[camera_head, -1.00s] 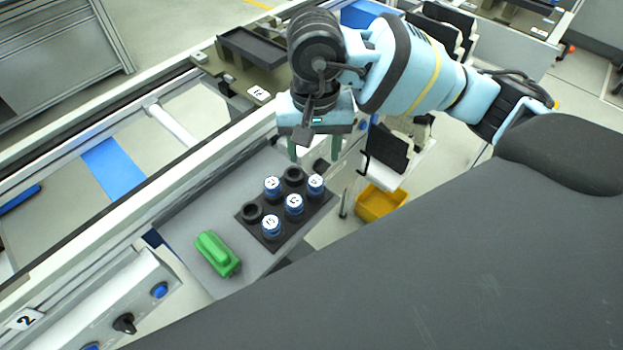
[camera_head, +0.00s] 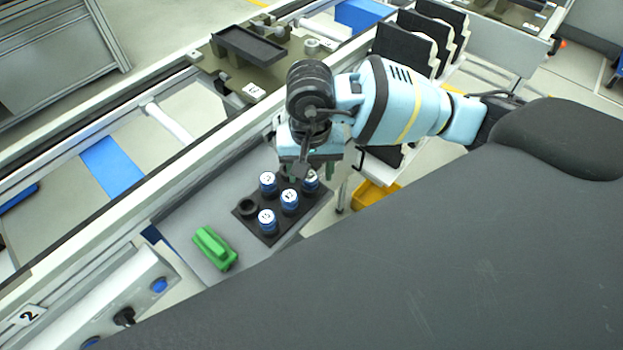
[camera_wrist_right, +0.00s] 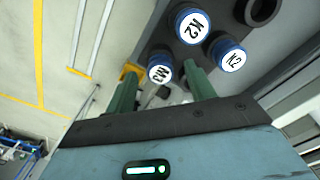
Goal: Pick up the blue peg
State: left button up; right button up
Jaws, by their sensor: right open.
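Several blue pegs with white labelled tops stand upright in a dark holder (camera_head: 300,218). In the head view they are a rear left peg (camera_head: 268,186), a rear right peg (camera_head: 311,183), a middle peg (camera_head: 289,203) and a front peg (camera_head: 267,224). My right gripper (camera_head: 308,172) is open over the holder's rear right part, close to the rear right peg and partly covering it. In the right wrist view, a peg marked M3 (camera_wrist_right: 159,69) appears between the green fingertips; contact cannot be told. Two pegs marked K2 (camera_wrist_right: 190,25) (camera_wrist_right: 228,53) show beyond it. My left gripper is out of view.
A green block-like part (camera_head: 215,249) lies on the grey shelf left of the holder. An empty dark ring-shaped socket (camera_head: 247,207) is at the holder's left. A conveyor rail runs behind, and a yellow bin (camera_head: 372,198) stands below to the right.

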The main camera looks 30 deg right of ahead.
aim_at(313, 176)
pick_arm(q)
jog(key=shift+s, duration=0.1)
pick_arm(e)
jog(key=shift+f, duration=0.25)
jog(key=c, duration=1)
jog(key=shift+c, duration=0.3)
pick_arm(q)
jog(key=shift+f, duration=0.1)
pick_arm(e)
jog(key=shift+r, duration=0.15)
